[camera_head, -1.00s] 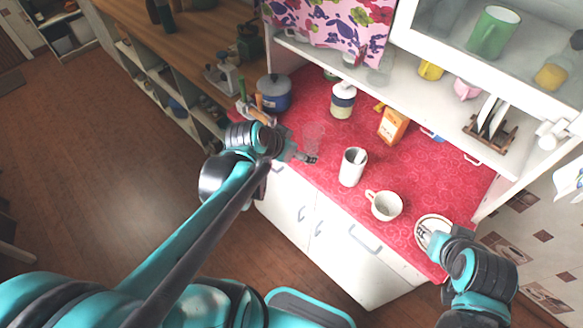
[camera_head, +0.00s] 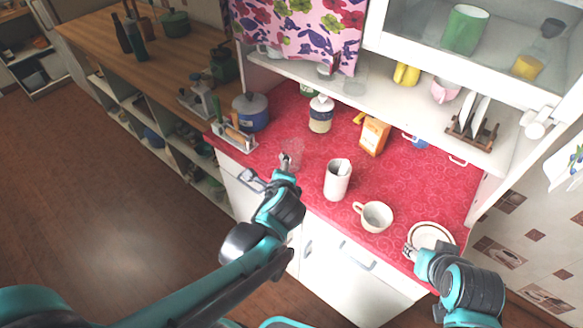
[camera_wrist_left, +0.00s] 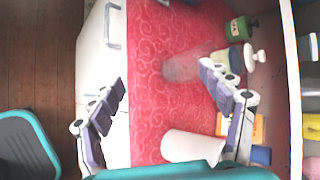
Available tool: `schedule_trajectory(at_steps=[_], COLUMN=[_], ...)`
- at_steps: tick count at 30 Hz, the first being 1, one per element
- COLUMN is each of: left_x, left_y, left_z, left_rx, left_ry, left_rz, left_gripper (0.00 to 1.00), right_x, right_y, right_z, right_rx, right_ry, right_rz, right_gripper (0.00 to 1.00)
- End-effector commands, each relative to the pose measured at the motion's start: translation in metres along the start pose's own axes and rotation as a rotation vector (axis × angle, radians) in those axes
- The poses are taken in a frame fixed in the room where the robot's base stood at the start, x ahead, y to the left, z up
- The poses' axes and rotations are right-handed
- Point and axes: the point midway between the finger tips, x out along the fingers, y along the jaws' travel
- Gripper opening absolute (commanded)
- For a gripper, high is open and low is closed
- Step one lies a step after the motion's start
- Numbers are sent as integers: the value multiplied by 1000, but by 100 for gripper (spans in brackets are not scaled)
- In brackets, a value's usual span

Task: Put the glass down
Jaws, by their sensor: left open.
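The clear glass (camera_head: 295,148) stands on the red counter (camera_head: 420,185), left of the tall white mug (camera_head: 337,181). It is faint and see-through. It also shows in the left wrist view (camera_wrist_left: 182,66), beside the right-hand finger and clear of the left-hand one. My left gripper (camera_head: 287,162) is at the counter's front edge, just in front of the glass. In the left wrist view the gripper (camera_wrist_left: 162,75) is open, its fingers wide apart with nothing held. My right gripper (camera_head: 410,251) is by the white plate (camera_head: 432,236); its fingers are too small to judge.
A white cup (camera_head: 375,216) stands between the mug and the plate. A blue pot (camera_head: 250,113), a utensil rack (camera_head: 233,138), a jar (camera_head: 321,114) and an orange box (camera_head: 374,136) stand around the back and left. A shelf (camera_head: 400,100) overhangs the counter's rear. Red surface between these is free.

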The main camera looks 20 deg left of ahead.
Motion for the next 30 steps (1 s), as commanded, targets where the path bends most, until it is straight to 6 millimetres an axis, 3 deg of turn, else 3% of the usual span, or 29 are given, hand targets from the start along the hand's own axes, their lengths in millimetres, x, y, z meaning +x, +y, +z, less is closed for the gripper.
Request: schedule_trajectory(at_steps=[1, 6, 12, 25, 30], left_x=[17, 44, 52, 86, 112], left_y=[1, -7, -12, -24, -30], left_z=[-12, -36, -54, -50, -45], left_rx=[186, 759, 1120, 1183, 1180], left_ry=[-29, -168, -287, -312, -313], left_rz=[-45, -157, -211, -214, -212], left_gripper=[78, 78, 78, 78, 78], right_x=[11, 25, 32, 41, 50], right_y=[0, 0, 0, 0, 0], right_z=[8, 18, 23, 29, 36], right_rx=[0, 0, 0, 0, 0], right_ry=[0, 0, 0, 0, 0], right_rz=[0, 0, 0, 0, 0], right_gripper=[40, 40, 40, 40, 40])
